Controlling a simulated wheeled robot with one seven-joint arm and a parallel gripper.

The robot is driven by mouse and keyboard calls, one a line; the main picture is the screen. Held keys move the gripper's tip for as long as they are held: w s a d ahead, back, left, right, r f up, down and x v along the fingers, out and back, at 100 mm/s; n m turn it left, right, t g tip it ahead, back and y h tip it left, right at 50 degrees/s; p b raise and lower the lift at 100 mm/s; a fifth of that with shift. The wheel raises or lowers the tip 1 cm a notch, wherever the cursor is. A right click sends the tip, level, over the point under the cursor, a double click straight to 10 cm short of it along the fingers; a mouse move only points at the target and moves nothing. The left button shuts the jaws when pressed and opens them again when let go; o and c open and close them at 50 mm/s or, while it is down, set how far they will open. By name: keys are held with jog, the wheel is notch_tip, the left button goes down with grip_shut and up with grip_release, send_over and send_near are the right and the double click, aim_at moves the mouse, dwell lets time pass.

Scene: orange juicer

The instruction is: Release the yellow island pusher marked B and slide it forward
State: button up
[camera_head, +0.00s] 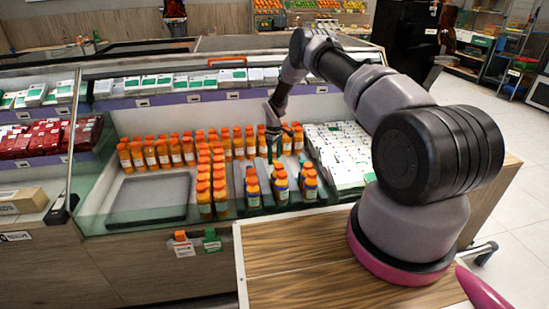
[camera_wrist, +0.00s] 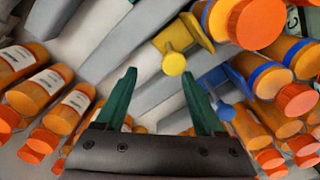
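A yellow pusher (camera_wrist: 182,38) with a round yellow knob (camera_wrist: 174,64) shows in the wrist view, on a grey rail or divider between bottle rows. I cannot read a B on it, and I cannot pick it out in the head view. My gripper (camera_wrist: 160,76) has two green fingers spread apart with nothing between them. The knob lies just beyond the fingertips, nearer the right one, and looks apart from them. In the head view my gripper (camera_head: 270,152) hangs low among the orange-capped bottles in the display case.
Orange-capped bottles (camera_head: 155,154) stand in rows around the gripper. Blue-collared bottles (camera_wrist: 273,78) are close on the right in the wrist view, near a small blue piece (camera_wrist: 225,111). A flat dark tray (camera_head: 150,198) is empty. White boxes (camera_head: 340,160) fill the right side.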

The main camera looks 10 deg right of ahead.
notch_tip(320, 180, up, 10)
jog(key=shift+r, duration=0.15)
dwell(0.3)
jog(key=s+d+r+m+t, duration=0.1)
jog(key=s+r+m, duration=0.1)
jog(key=r, duration=1)
jog(key=s+d+r+m+t, duration=0.1)
jog(key=s+r, duration=0.1)
jog(key=r, duration=1)
jog(key=s+d+r+m+t, duration=0.1)
jog(key=s+r+m, duration=0.1)
jog(key=s+r, duration=0.4)
jog(key=s+r+m, duration=0.1)
jog(key=s+r, duration=0.3)
jog(key=r, duration=0.5)
jog(key=s+d+r+m+t+y, duration=0.1)
jog(key=s+r+m, duration=0.1)
jog(key=s+r, duration=0.45)
jog(key=s+d+r+m+t, duration=0.1)
jog(key=s+r+m, duration=0.15)
jog(key=s, duration=0.75)
jog(key=s+m+t+y, duration=0.1)
jog(key=s+m+t, duration=0.1)
jog(key=s, duration=1.2)
jog(key=shift+s+m, duration=0.25)
jog(key=shift+m, duration=0.1)
